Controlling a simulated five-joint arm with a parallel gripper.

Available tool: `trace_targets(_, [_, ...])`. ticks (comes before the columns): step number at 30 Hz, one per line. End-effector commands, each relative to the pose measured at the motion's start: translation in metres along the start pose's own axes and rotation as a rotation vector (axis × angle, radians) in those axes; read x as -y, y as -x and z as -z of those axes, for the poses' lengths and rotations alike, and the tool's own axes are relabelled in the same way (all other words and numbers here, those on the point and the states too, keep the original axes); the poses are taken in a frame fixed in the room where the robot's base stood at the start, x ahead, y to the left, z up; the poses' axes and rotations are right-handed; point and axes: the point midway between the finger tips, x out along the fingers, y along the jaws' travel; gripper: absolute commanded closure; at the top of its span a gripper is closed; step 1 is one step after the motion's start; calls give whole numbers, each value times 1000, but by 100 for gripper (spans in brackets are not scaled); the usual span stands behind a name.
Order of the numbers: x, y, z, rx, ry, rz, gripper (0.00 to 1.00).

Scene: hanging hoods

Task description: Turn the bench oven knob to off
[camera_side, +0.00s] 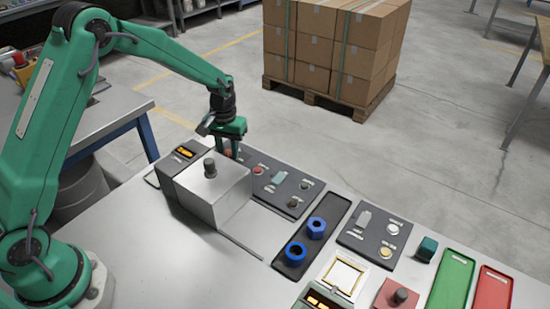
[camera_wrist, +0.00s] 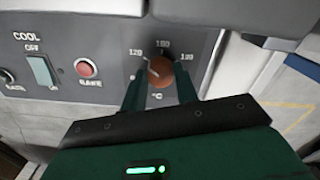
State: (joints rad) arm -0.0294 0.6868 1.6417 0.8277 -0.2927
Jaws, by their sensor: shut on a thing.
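The knob is an orange-brown round dial (camera_wrist: 165,72) on a dark grey panel, marked with numbers and °C. A pale pointer line on it points to the left in the wrist view. In the side view only a bit of the knob (camera_side: 228,153) shows under my gripper. My gripper (camera_side: 232,150) reaches down to the panel. In the wrist view its two green fingers (camera_wrist: 162,80) stand on either side of the knob and are shut on it. The panel (camera_wrist: 110,50) also has a COOL/OFF rocker switch (camera_wrist: 43,70) and a red BAKE button (camera_wrist: 86,68).
A grey metal box with a dark knob (camera_side: 210,170) on top stands in front of the panel. An amber display (camera_side: 186,152) is to the left. A dark tray with blue parts (camera_side: 318,227) and another panel (camera_side: 375,235) lie to the right.

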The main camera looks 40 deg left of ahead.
Motion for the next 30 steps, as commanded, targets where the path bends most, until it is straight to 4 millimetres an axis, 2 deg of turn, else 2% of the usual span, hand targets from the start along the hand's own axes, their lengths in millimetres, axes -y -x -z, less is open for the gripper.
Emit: trace_targets(30, [-4,-2,0,27,946,27,93])
